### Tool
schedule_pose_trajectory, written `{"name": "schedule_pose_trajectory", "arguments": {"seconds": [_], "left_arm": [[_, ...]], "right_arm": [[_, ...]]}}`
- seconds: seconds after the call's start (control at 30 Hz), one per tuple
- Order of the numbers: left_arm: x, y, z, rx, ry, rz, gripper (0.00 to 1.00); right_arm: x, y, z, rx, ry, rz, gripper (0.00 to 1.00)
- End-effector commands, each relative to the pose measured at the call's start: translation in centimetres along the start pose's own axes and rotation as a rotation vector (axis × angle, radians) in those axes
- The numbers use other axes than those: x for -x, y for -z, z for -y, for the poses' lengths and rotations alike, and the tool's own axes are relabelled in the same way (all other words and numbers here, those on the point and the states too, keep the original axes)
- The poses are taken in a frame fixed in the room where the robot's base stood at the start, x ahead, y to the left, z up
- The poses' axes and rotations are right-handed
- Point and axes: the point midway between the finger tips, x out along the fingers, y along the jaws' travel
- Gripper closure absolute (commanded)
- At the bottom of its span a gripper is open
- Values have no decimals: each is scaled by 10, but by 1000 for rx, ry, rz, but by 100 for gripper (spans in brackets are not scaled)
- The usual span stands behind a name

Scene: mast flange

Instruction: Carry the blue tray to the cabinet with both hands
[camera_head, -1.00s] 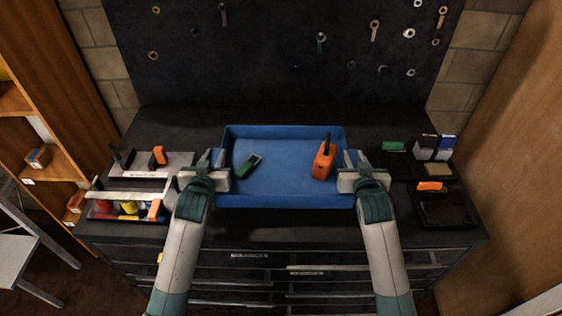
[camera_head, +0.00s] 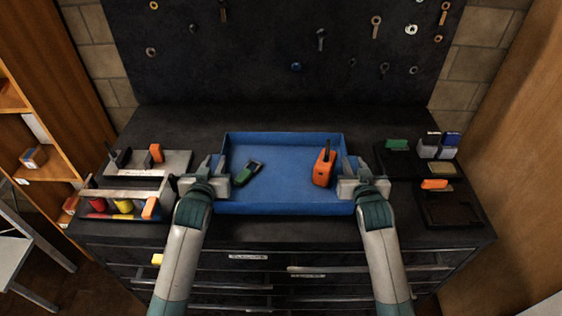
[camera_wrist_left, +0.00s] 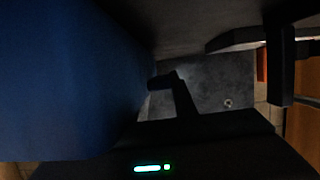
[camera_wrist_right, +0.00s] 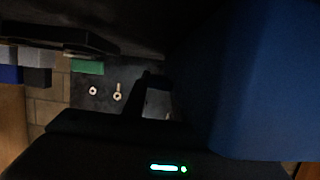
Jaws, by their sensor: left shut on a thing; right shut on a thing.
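The blue tray (camera_head: 285,208) is over the middle of the dark cabinet top (camera_head: 280,117) and looks level. I cannot tell whether its bottom touches the cabinet. A green-and-black object (camera_head: 246,175) and an orange tool (camera_head: 323,168) lie inside it. My left gripper (camera_head: 217,178) is shut on the tray's left wall, and my right gripper (camera_head: 351,179) is shut on its right wall. The tray's side fills the left of the left wrist view (camera_wrist_left: 70,80) and the right of the right wrist view (camera_wrist_right: 250,80). Both wrist views are dark, and the fingertips are hard to make out.
Bins with coloured parts (camera_head: 120,206) stand left of the tray on the cabinet. A black tray (camera_head: 452,209) and small boxes (camera_head: 439,146) stand on the right. A dark tool board (camera_head: 270,50) rises behind. Cabinet top is clear behind the tray.

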Motion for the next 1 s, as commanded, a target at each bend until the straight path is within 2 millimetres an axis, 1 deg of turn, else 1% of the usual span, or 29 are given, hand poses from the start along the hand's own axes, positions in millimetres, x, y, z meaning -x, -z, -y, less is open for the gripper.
{"name": "schedule_pose_trajectory", "arguments": {"seconds": [0.07, 0.1, 0.17, 0.5, 0.67, 0.87, 1.0], "left_arm": [[-1, -2, 0, 0, 0, -5, 100], [-1, -4, 0, 0, 0, 1, 70], [-1, -3, 0, 0, 0, 1, 56], [0, -3, 0, 0, 0, 0, 56], [7, -3, 0, 0, 0, 0, 56], [29, -4, 0, 1, 0, 0, 56], [53, -4, 0, 1, 0, 0, 56]], "right_arm": [[-1, -1, 0, 0, 0, -7, 100], [-1, -3, 0, 0, 0, -1, 70], [-1, -2, 0, 0, 0, -1, 56], [-1, -3, 0, 0, 0, 0, 56], [-1, -3, 0, 0, 0, 0, 56], [-1, -3, 0, 0, 0, 0, 56], [-1, -3, 0, 0, 0, 0, 56]]}}
